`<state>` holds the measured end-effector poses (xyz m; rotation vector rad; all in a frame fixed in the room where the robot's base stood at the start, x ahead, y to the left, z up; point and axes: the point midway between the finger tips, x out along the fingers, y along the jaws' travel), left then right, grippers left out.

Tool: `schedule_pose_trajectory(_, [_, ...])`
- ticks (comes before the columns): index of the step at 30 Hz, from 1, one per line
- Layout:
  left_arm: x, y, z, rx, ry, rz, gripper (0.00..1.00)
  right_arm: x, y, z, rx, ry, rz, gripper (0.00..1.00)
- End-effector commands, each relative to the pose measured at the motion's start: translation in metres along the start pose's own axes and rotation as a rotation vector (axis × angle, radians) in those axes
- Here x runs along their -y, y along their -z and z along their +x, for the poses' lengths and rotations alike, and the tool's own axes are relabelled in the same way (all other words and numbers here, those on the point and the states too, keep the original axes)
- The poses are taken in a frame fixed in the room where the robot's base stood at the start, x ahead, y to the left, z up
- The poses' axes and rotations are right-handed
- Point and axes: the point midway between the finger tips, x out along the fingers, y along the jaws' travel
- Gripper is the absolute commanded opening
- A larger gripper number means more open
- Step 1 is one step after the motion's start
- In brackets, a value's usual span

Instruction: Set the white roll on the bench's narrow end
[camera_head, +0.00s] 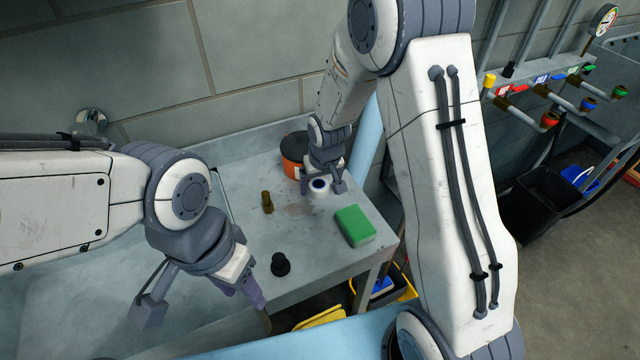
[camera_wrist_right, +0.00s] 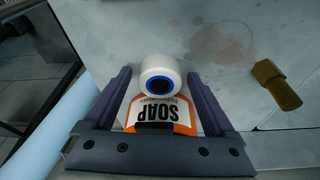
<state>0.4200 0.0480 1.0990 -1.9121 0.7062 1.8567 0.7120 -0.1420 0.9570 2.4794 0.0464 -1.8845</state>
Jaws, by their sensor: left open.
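The white roll (camera_head: 318,190), with a blue ring around a dark hole, is on the grey bench (camera_head: 330,258) near its back right side. It also shows in the right wrist view (camera_wrist_right: 160,66). My right gripper (camera_head: 325,184) is low over the bench at the roll. In the wrist view its fingers are apart on either side of the roll, with gaps between; I see no grip on it. My left gripper (camera_head: 203,303) is open and empty over the front left of the bench, far from the roll. The bench's right end lies beyond the green block.
An orange and black soap tub (camera_head: 292,152) stands behind the roll; its label (camera_wrist_right: 160,112) shows between my right fingers. A green block (camera_head: 354,226), a brass piece (camera_head: 267,202) and a black knob-like piece (camera_head: 280,265) are on the bench. A light blue pipe (camera_head: 366,135) rises behind.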

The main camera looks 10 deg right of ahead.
Motion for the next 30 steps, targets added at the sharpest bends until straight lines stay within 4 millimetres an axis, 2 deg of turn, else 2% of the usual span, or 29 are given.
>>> schedule_pose_trajectory(8, [0.000, 0.000, 0.000, 0.000, 0.000, 0.000, 0.50, -0.001, 0.000, -0.001, 0.000, -0.001, 0.002, 0.94])
schedule_pose_trajectory(13, [0.000, 0.000, -0.002, 0.000, 0.000, 0.000, 0.50, -0.001, 0.002, -0.010, -0.003, -0.001, 0.002, 0.94])
schedule_pose_trajectory(17, [0.000, 0.000, 0.000, 0.000, 0.000, 0.000, 0.50, -0.001, 0.003, -0.033, -0.008, 0.000, 0.002, 0.94])
schedule_pose_trajectory(24, [0.000, 0.000, 0.004, 0.000, 0.000, 0.000, 0.50, -0.001, 0.002, -0.086, -0.007, 0.000, 0.002, 0.94])
schedule_pose_trajectory(30, [0.000, 0.000, 0.005, 0.000, 0.000, 0.000, 0.50, -0.001, 0.002, -0.115, -0.004, 0.000, 0.002, 0.94])
